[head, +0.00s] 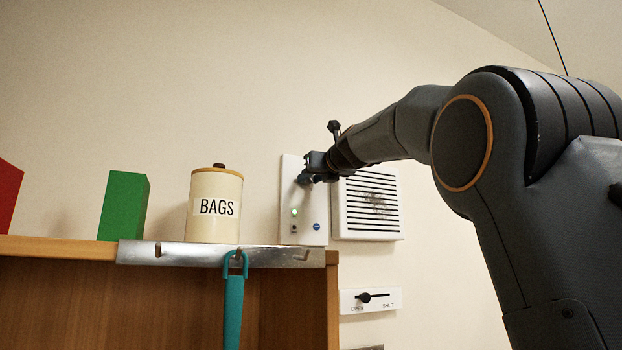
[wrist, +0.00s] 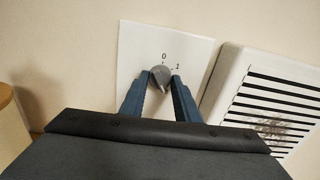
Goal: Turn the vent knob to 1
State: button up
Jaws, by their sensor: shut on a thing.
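The vent knob (wrist: 160,76) is a small round grey knob on a white wall panel (wrist: 135,55). The marks 0 and 1 are printed above it and to its upper right. A pale edge on the knob points down in the wrist view, but I cannot tell for sure which mark its pointer faces. My gripper (wrist: 161,80) has its blue fingers on either side of the knob, shut on it. In the head view my gripper (head: 310,170) is at the upper part of the panel (head: 288,190) and hides the knob.
A slatted vent (head: 370,205) is right of the panel, with a dark smudge. Below it is an OPEN/SHUT slider (head: 372,299). Left, a shelf (head: 60,248) carries a BAGS canister (head: 214,228), a green block (head: 124,205) and a red block (head: 9,195). A teal-handled thing (head: 233,310) hangs below.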

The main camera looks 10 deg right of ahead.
jog(key=n+b, duration=0.3)
jog(key=n, duration=1.1)
jog(key=shift+d, duration=0.1)
jog(key=n+b, duration=0.1)
jog(key=n, duration=0.4)
jog(key=shift+b, duration=0.4)
jog(key=o, duration=1)
jog(key=shift+o, duration=0.2)
jog(key=shift+r, duration=0.1)
